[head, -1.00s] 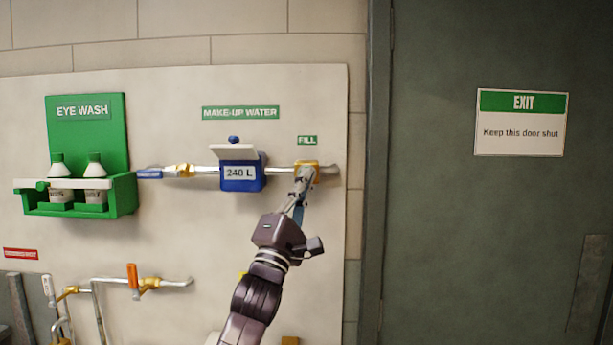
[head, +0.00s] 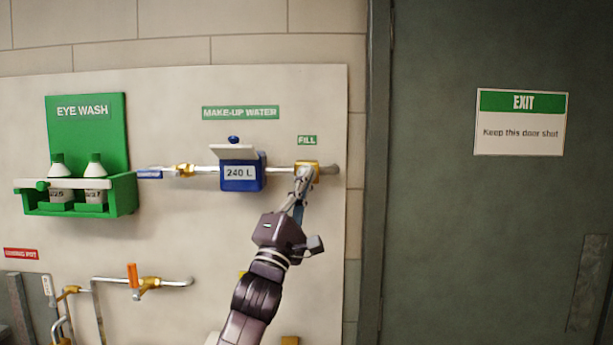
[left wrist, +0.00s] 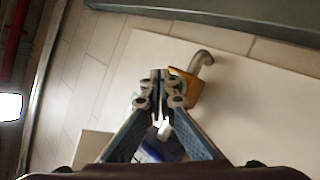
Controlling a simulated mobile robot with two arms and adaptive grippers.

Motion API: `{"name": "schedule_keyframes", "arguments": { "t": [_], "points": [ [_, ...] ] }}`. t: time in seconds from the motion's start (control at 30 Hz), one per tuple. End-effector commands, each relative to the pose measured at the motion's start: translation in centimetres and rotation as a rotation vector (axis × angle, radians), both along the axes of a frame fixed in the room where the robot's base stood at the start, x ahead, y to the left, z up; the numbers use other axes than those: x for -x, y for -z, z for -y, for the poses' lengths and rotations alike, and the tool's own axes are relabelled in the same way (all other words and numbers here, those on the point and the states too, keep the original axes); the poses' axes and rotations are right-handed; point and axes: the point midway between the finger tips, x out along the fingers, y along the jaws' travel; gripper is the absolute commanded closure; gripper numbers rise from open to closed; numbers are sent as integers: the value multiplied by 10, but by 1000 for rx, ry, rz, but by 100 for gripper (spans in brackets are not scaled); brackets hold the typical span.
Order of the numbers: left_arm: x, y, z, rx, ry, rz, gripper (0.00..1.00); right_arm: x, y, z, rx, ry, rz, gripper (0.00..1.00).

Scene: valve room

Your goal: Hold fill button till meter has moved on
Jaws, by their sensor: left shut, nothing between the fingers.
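The fill valve (head: 308,166) is a brass-coloured block on the pipe below the green FILL label (head: 307,140). The blue meter (head: 242,178) to its left reads 240 L, with its pale lid raised. My left gripper (head: 304,176) is shut and empty, its fingertips at the front of the valve. The fingertips cover the button, so I cannot tell whether it is pressed. In the left wrist view the shut fingertips (left wrist: 160,80) lie over the near side of the brass block (left wrist: 187,86). The meter shows partly behind the fingers (left wrist: 165,147). My right gripper is not in view.
A green eye wash station (head: 90,190) with two bottles projects from the panel at left. Lower pipes with an orange-handled valve (head: 133,277) run below it. A dark green door (head: 450,230) with an exit sign stands at right.

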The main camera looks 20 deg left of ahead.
Motion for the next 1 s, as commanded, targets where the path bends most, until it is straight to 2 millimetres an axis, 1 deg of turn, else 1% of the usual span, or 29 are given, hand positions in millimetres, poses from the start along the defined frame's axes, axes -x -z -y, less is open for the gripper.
{"name": "schedule_keyframes", "arguments": {
  "t": [0.17, 0.4, 0.77, 0.87, 1.0],
  "points": [
    [4, 2, 1, 0, -1, -3, 100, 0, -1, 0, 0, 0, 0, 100],
    [16, 2, 4, 1, -1, -2, 100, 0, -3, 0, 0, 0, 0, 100],
    [19, 1, 5, 0, -1, -1, 100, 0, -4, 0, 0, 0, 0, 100],
    [25, 1, 7, 1, 1, 0, 100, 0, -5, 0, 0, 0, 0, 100],
    [39, 1, 11, 2, 1, -1, 100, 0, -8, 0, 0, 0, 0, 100]
  ]
}}
